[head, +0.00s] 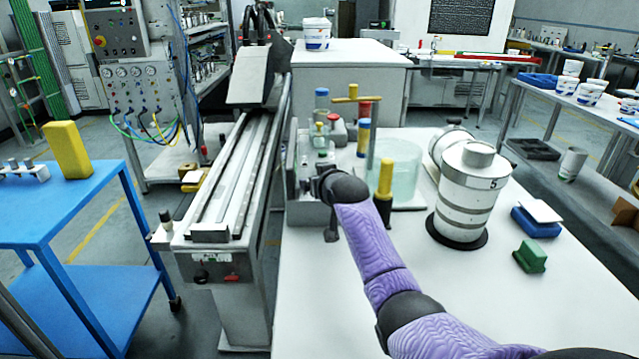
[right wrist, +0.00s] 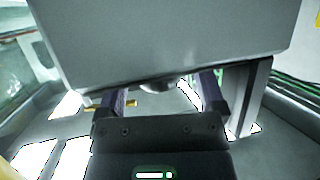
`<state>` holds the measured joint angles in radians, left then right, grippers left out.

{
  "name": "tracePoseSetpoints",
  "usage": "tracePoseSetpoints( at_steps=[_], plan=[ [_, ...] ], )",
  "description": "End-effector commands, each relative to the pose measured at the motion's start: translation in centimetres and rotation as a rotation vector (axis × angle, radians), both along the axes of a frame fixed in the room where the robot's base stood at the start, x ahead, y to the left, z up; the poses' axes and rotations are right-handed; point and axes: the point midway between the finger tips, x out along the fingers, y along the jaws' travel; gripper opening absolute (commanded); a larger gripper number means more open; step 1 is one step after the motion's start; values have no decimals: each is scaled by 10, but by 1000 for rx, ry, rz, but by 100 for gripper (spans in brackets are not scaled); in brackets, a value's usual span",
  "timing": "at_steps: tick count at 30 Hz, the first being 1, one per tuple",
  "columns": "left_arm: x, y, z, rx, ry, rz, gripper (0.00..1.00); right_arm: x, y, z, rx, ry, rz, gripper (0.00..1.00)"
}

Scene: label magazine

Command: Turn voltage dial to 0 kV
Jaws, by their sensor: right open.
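In the right wrist view, a large plain grey box (right wrist: 170,40) fills the top. A small rounded grey knob (right wrist: 160,86), which may be the voltage dial, shows at its lower edge; its markings and setting cannot be read. My right gripper (right wrist: 162,95) is open, with one finger on each side of the knob; I cannot tell whether they touch it. In the head view, my purple right arm reaches to the grey box (head: 306,212) at the table's left edge. The dark wrist hides the knob there. My left gripper is not in view.
On the white table (head: 330,320), a yellow-topped post (head: 385,178) and a clear vessel (head: 405,180) stand close beyond my arm. A white cylinder marked 5 (head: 466,195) and a green block (head: 530,257) stand to the right. A long rail machine (head: 235,180) runs along the left.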

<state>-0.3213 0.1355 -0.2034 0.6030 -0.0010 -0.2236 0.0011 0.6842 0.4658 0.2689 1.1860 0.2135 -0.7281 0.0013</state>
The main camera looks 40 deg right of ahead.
Motion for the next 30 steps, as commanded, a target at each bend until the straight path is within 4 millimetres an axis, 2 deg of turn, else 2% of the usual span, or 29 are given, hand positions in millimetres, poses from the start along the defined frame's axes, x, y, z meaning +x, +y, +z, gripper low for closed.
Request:
tracePoseSetpoints(
  at_steps=[1,2,12,14,23,30],
  plan=[
    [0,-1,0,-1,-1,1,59,0,0,0,0,0,0,87],
    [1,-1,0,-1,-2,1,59,0,0,0,0,0,0,83],
    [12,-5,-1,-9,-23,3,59,0,0,0,0,0,0,11],
    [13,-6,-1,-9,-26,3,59,0,0,0,0,1,0,0],
    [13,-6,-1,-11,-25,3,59,-1,-1,0,0,1,43,0],
    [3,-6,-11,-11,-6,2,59,-1,-2,-3,-1,2,188,0]
  ],
)
